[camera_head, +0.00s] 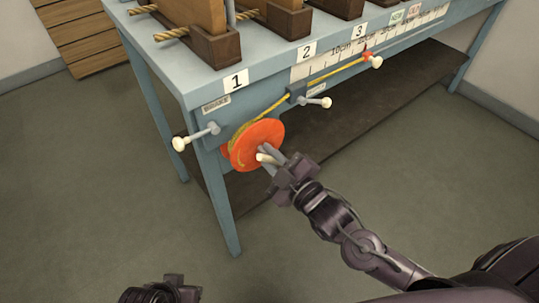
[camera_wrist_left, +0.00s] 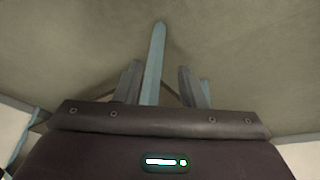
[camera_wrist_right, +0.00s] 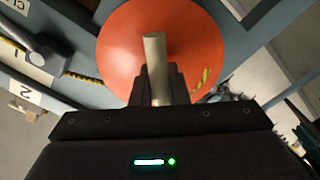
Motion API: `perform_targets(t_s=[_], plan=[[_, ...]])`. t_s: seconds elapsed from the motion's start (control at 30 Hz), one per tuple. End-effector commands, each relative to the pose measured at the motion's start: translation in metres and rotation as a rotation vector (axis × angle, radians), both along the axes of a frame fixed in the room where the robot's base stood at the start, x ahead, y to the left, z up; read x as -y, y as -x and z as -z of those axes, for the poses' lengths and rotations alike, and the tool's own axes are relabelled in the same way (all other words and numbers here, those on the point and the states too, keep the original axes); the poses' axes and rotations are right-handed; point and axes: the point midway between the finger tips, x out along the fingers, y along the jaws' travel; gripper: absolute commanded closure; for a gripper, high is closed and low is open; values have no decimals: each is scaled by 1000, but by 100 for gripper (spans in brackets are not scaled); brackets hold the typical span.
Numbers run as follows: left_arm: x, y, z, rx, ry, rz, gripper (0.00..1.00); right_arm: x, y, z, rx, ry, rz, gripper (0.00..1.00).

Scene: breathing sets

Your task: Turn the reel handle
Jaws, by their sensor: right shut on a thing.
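The orange reel (camera_head: 257,138) is mounted on the front of the blue bench, with yellow cord behind its disc. Its pale handle (camera_head: 265,157) sticks out from the disc. My right gripper (camera_head: 271,163) is shut on the handle. In the right wrist view the handle (camera_wrist_right: 154,52) stands up between the fingers in front of the orange disc (camera_wrist_right: 195,42). My left gripper (camera_wrist_left: 157,72) is open and empty in the left wrist view, its fingers apart. In the head view only part of the left hand (camera_head: 165,290) shows at the bottom edge.
A brake lever with a white knob (camera_head: 179,144) juts out left of the reel. Another lever (camera_head: 318,101) and a yellow cord along a centimetre scale (camera_head: 400,42) lie to the right. Wooden blocks (camera_head: 212,44) stand on the bench top. The floor in front is clear.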

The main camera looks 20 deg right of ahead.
Motion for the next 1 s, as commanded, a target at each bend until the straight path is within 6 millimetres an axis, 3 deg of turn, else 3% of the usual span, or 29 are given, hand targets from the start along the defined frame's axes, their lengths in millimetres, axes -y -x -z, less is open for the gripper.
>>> perform_targets(t_s=[0.13,0.43,0.77,0.8,0.93,1.0], plan=[[-2,2,-5,-10,-5,-3,64,0,0,-2,-7,-15,0,100],[-39,18,-18,-202,-109,-71,64,0,0,-3,-63,-169,1,100],[-43,20,-16,-225,-119,-79,64,0,0,0,-67,-187,-1,100],[-43,20,-16,-225,-119,-79,64,0,0,0,-66,-187,0,84],[-43,20,-16,-224,-119,-78,64,0,0,0,-67,-186,-1,67],[-43,20,-16,-224,-119,-78,64,0,0,0,-67,-186,-1,65]])
